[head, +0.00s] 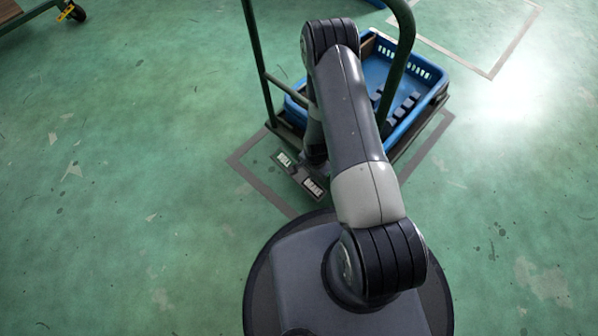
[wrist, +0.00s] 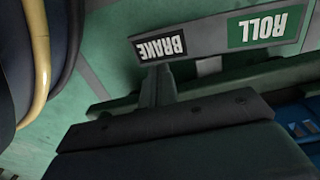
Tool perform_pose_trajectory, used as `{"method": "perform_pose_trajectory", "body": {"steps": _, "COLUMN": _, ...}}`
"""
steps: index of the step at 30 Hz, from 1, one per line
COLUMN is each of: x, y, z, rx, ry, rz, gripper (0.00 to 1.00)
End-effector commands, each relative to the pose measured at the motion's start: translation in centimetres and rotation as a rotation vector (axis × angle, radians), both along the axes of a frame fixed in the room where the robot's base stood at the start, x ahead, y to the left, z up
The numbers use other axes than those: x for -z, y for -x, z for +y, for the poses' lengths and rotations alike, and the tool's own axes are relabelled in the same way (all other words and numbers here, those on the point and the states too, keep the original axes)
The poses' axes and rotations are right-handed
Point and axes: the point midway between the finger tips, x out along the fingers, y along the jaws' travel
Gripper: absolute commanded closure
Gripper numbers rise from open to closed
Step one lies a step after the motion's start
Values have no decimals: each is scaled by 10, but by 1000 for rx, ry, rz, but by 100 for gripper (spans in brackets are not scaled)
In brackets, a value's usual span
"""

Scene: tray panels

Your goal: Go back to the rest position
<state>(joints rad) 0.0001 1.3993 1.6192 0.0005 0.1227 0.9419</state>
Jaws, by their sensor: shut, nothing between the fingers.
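In the wrist view my gripper (wrist: 157,76) reaches up from its dark bolted palm, its narrow fingers together and empty. The tips show against the lower edge of a grey panel (wrist: 204,41) by the upside-down BRAKE label; I cannot tell whether they touch it. In the head view my arm is folded, rising from my base and bending down behind its own upper link. The same panel, with ROLL and BRAKE labels, shows at the near edge of the cart (head: 300,176). My gripper is not clearly visible there, and no pedal position can be made out.
A blue crate (head: 436,82) with several dark items sits on the cart. The cart's green tube handle (head: 262,75) rises beside my arm. Another wheeled cart (head: 68,12) stands at the far left. Green floor (head: 120,220) is open to the left and right.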

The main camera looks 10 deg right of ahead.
Motion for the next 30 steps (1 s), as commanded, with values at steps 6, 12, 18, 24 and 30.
{"method": "perform_pose_trajectory", "body": {"steps": 6, "x": -6, "y": 0, "z": 0, "rx": 0, "ry": 1, "rz": 1, "gripper": 100}}
{"method": "perform_pose_trajectory", "body": {"steps": 12, "x": -5, "y": 0, "z": 0, "rx": 0, "ry": 1, "rz": 1, "gripper": 100}}
{"method": "perform_pose_trajectory", "body": {"steps": 18, "x": 6, "y": 0, "z": 0, "rx": 0, "ry": 0, "rz": 1, "gripper": 100}}
{"method": "perform_pose_trajectory", "body": {"steps": 24, "x": 32, "y": 0, "z": 0, "rx": 0, "ry": 0, "rz": 1, "gripper": 100}}
{"method": "perform_pose_trajectory", "body": {"steps": 30, "x": 59, "y": 0, "z": 0, "rx": 0, "ry": 0, "rz": 1, "gripper": 100}}
